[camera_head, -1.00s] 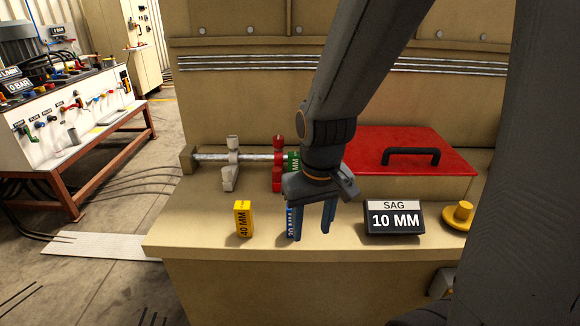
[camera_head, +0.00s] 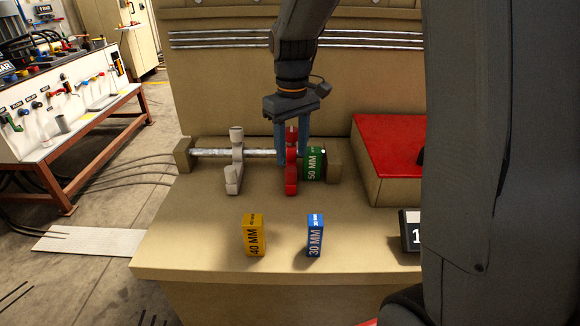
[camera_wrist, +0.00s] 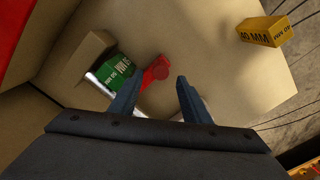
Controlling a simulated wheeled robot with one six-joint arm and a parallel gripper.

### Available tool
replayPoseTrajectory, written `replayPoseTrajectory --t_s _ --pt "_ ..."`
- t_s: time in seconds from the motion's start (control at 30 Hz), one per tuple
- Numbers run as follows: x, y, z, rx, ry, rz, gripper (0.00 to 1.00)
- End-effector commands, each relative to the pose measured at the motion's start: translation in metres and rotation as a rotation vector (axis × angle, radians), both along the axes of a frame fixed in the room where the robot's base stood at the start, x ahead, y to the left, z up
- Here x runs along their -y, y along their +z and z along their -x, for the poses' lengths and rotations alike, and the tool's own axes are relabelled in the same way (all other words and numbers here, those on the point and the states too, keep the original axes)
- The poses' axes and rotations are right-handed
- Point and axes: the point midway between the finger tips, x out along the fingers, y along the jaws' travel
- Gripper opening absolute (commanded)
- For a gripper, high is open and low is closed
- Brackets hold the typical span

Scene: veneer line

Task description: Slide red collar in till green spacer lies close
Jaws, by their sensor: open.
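The red collar (camera_head: 291,181) sits on a metal rod (camera_head: 208,153), its upper part partly covered by my gripper. The green 50 MM spacer (camera_head: 314,165) is at the rod's right end, between the red collar and the right end block (camera_head: 334,166). I cannot tell whether collar and spacer touch. My gripper (camera_head: 291,158) is open and pointing down, its fingers at the red collar's upper part. In the wrist view, the red collar (camera_wrist: 155,71) shows just beyond the gap between the open fingers, with the green spacer (camera_wrist: 116,72) to its left.
A pale grey collar (camera_head: 235,165) stands on the rod to the left. A yellow 40 MM block (camera_head: 253,236) and a blue 30 MM block (camera_head: 315,236) stand in front on the bench. A red-topped box (camera_head: 390,150) is to the right. My arm covers much of the right side.

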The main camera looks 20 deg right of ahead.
Motion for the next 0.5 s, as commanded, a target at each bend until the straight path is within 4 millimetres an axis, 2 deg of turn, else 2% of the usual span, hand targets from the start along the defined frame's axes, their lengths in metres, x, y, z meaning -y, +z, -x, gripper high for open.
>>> replayPoseTrajectory --t_s 0.3,0.5 --pt "-0.001 -0.047 0.002 -0.003 0.0 0.0 0.43" --pt "0.0 -0.061 0.001 -0.001 -0.002 0.0 0.43"
